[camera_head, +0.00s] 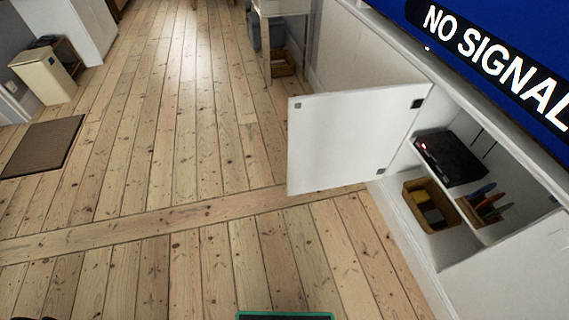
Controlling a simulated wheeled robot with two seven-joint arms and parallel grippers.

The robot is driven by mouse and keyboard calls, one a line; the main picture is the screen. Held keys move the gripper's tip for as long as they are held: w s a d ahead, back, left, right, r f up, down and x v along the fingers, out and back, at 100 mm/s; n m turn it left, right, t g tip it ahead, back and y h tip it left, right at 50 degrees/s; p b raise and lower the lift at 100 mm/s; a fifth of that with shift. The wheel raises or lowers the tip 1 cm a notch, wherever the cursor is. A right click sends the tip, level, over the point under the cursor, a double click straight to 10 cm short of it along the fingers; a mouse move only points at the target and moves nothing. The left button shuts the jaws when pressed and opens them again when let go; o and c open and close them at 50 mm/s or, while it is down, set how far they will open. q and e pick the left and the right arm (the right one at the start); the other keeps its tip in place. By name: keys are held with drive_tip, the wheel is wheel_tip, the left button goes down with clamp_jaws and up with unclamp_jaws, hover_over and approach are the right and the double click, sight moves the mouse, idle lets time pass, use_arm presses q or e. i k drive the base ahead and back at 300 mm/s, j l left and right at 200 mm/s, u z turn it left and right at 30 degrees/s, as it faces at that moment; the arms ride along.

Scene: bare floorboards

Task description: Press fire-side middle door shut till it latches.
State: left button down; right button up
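A white cabinet door (345,140) stands wide open in the middle right of the head view, swung out over the floor. Two dark hinges show at its right edge, and a small dark fitting is at its upper left corner. The white cabinet (404,222) is open behind it. Which door is the fire-side middle one cannot be told for certain. Neither gripper is in view.
A screen reading NO SIGNAL (495,50) sits above the cabinet. A white side table (283,8) stands beyond the door. A cream bin (44,77) and brown mat (42,146) are at the left. A green-edged object (285,316) shows at the bottom. The middle floorboards (160,150) are clear.

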sight(343, 138)
drive_tip(key=i+j+u, duration=0.2)
drive_tip(key=i+u, duration=0.2)
drive_tip(key=i+j+u, duration=0.15)
drive_tip(key=i+u, duration=0.6)
drive_tip(key=i+j, duration=0.1)
drive_tip(key=i, duration=0.6)
drive_tip(key=i+j, duration=0.15)
drive_tip(key=i, duration=0.5)
